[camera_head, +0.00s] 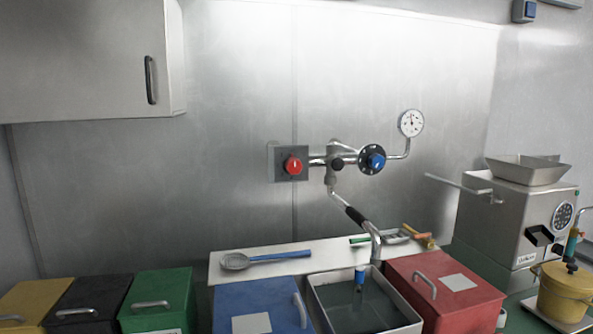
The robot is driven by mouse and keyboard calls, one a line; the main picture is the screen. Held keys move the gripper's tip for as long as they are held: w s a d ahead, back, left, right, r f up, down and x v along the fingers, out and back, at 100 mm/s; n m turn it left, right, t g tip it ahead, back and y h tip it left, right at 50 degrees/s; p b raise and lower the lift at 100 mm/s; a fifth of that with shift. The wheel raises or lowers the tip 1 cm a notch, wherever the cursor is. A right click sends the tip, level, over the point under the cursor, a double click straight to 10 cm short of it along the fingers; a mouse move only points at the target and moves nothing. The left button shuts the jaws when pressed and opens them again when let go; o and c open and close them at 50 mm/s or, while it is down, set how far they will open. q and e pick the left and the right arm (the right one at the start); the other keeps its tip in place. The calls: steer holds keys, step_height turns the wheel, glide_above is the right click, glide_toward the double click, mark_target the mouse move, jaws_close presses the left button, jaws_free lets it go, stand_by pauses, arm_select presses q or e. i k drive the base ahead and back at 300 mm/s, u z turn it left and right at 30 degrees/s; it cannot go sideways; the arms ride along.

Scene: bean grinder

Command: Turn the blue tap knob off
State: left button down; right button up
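The blue tap knob (376,162) sits in a dark round collar with light marks, on the right end of a chrome wall tap (333,178). A red knob (292,166) is on a grey square plate at the tap's left. The tap's long spout with a black grip (355,214) slopes down right towards a metal basin (407,312) holding greyish liquid. A small blue piece (360,275) is at the basin's back edge; I cannot tell what it is. Whether water is flowing is unclear. Neither of my grippers is in view.
A pressure gauge (411,123) is above right of the blue knob. Blue (240,300) and red (450,280) lidded bins flank the basin. A slotted spoon (265,259) lies behind. A grinder (510,220) stands right; a cabinet (80,60) hangs upper left. The wall before the knobs is clear.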

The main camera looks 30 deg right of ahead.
mark_target(376, 161)
steer(key=z, duration=1.4)
steer(key=k, duration=0.5)
steer(key=z, duration=1.35)
steer(key=i, duration=1.2)
steer(key=u, duration=2.75)
